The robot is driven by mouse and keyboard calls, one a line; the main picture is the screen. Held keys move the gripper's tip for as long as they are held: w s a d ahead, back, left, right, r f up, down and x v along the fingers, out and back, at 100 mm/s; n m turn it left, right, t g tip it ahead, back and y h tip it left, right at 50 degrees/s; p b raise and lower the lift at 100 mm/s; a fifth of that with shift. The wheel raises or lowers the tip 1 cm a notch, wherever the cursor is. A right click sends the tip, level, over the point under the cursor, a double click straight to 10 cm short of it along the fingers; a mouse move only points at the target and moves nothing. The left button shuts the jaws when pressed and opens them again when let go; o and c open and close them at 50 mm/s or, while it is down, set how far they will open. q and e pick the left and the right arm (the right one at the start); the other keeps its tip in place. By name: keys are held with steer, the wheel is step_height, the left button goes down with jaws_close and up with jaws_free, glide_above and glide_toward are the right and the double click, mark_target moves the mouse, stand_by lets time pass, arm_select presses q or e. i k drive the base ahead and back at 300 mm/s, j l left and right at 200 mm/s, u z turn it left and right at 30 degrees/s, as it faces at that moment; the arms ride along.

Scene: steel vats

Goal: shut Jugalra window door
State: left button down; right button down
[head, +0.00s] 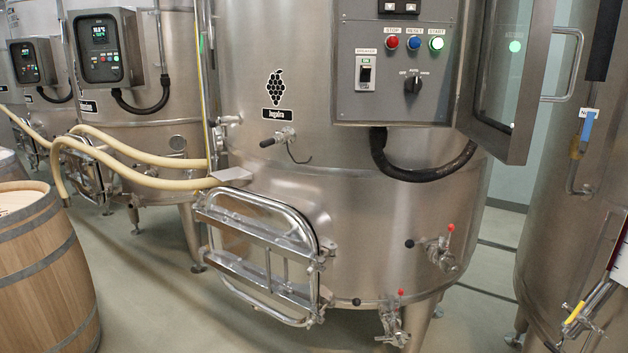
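The window door (541,85) is a grey metal frame with a see-through pane. It stands swung open at the right side of the control box (345,85), leaving the buttons and switches uncovered. A metal loop handle (577,65) sticks out at the door's right side. The top of the door is cut off by the picture edge. The box is on the large steel vat (250,60), which bears a grape picture and a small name label (277,114). Neither of my grippers is in view.
A lower hatch (265,245) with chrome bars and valves (438,250) jut from the vat. A black cable (425,175) hangs under the box. Another vat (560,230) stands close on the right. A wooden barrel (45,265) and pale hoses (140,175) are at left. Floor (150,300) shows between.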

mark_target(512, 145)
steer(key=i+l+u, duration=0.2)
steer(key=l, duration=1)
steer(key=l+u, duration=0.15)
steer(key=l, duration=1.05)
